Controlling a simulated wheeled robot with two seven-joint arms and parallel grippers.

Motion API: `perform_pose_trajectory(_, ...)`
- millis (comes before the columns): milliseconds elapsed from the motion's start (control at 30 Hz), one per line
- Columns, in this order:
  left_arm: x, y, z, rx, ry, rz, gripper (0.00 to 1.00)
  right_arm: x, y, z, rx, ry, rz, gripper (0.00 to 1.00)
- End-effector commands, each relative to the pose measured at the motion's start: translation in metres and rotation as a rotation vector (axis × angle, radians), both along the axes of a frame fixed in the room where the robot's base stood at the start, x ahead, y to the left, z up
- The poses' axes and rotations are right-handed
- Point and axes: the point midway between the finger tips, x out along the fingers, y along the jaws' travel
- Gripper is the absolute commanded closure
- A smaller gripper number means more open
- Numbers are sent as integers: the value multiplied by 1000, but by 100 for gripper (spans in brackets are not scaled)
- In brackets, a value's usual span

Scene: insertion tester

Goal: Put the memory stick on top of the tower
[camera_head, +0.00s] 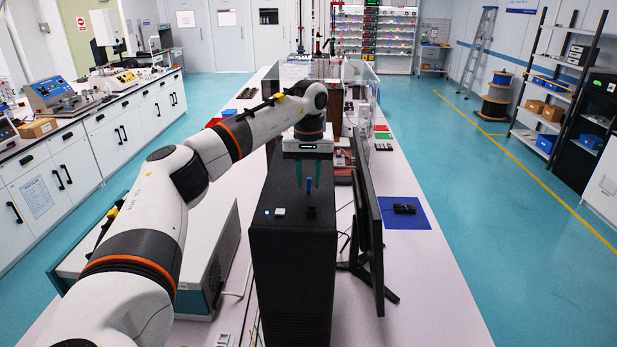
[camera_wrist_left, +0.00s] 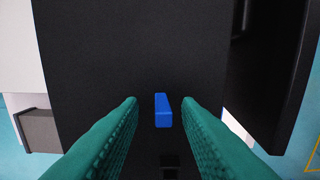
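The black tower (camera_head: 293,262) stands upright in the middle of the table; its flat top also fills much of the left wrist view (camera_wrist_left: 90,60). The blue memory stick (camera_head: 309,185) is at the tower's top, between my left fingers. In the left wrist view the stick (camera_wrist_left: 163,111) has a gap on each side. My left gripper (camera_head: 309,177) is open above the tower, its teal fingertips (camera_wrist_left: 160,102) apart and not touching the stick. Whether the stick's lower end touches the tower top cannot be told. My right gripper is not in view.
A small pale block (camera_head: 280,211) and a small dark piece (camera_head: 312,212) are at the tower's near top edge. A monitor (camera_head: 367,215) stands close at the tower's right. A blue mat (camera_head: 420,219) with a dark object (camera_head: 404,208) lies further right. The table's front right is clear.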

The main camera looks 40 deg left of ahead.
Motion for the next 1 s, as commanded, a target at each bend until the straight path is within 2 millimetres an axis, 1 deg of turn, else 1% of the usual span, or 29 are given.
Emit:
perform_pose_trajectory(67, 1, 0, 6, 0, -3, -1, 69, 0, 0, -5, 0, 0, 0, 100)
perform_pose_trajectory(167, 1, -1, 21, -1, -6, -1, 69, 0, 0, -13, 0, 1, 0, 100)
perform_pose_trajectory(300, 1, -2, 51, -1, -6, -2, 69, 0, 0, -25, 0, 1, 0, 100)
perform_pose_trajectory(400, 1, -2, 74, -1, -6, -1, 69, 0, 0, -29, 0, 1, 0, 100)
perform_pose_trajectory(500, 1, -1, 96, 1, -4, 0, 69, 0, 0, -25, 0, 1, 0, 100)
perform_pose_trajectory(600, 1, -1, 111, 1, -2, -1, 69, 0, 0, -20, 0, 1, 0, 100)
perform_pose_trajectory(767, 0, -1, 121, 0, -1, -2, 69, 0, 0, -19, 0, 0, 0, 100)
perform_pose_trajectory(1000, 0, -1, 121, 0, -1, -2, 69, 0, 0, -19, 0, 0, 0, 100)
